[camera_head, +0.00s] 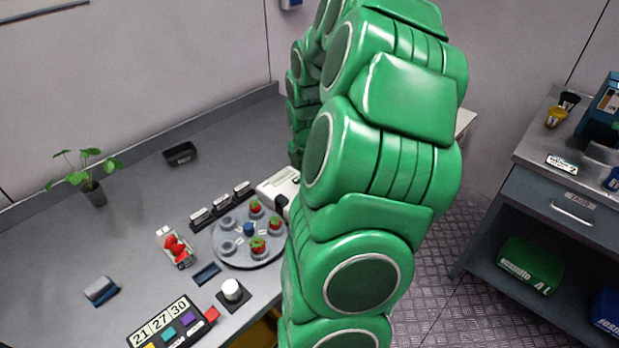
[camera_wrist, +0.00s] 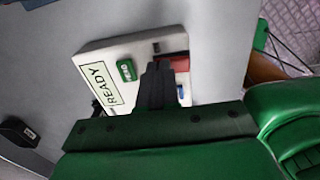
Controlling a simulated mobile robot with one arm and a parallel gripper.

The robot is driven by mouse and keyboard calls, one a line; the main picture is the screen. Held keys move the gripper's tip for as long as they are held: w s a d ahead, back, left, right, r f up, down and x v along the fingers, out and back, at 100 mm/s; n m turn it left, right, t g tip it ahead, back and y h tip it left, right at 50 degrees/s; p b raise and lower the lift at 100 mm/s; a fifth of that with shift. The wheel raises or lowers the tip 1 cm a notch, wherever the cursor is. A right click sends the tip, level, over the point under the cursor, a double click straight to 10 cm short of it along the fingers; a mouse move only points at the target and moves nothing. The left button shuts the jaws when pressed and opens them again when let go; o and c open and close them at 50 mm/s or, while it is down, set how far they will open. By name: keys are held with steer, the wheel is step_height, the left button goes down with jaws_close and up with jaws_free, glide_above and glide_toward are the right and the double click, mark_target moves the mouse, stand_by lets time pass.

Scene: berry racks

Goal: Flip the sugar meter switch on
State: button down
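Beside the display is a green part (camera_wrist: 127,70) with small lettering. A red part (camera_wrist: 180,62) and a blue part (camera_wrist: 180,90) show to the right, partly covered by my fingers. I cannot tell which part is the switch. My gripper (camera_wrist: 158,70) is over the device, its dark fingers together and holding nothing visible. Contact cannot be told.
A grey round tray (camera_head: 232,246) with strawberries in cups stands in front of the meter. A small white carton with red berries (camera_head: 177,249), a white knob (camera_head: 232,289) and a numbered panel (camera_head: 160,322) are nearby. A potted plant (camera_head: 93,190) stands at the left. The bench's back left is mostly clear.

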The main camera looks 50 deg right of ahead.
steer(key=shift+f+g, duration=0.65)
steer(key=shift+g, duration=0.15)
steer(key=shift+s+a+f+g, duration=0.15)
steer(key=shift+g, duration=0.15)
steer(key=shift+s+f, duration=0.15)
steer(key=shift+s+a, duration=0.25)
steer(key=shift+s, duration=0.75)
steer(key=w+r, duration=0.1)
steer(key=r, duration=0.1)
steer(key=w+r, duration=0.2)
steer(key=r, duration=0.1)
steer(key=shift+d+r, duration=0.25)
steer(key=shift+r, duration=0.05)
step_height(320, 180, up, 10)
steer(key=w, duration=0.1)
steer(key=shift+w+d, duration=0.15)
steer(key=shift+w, duration=0.25)
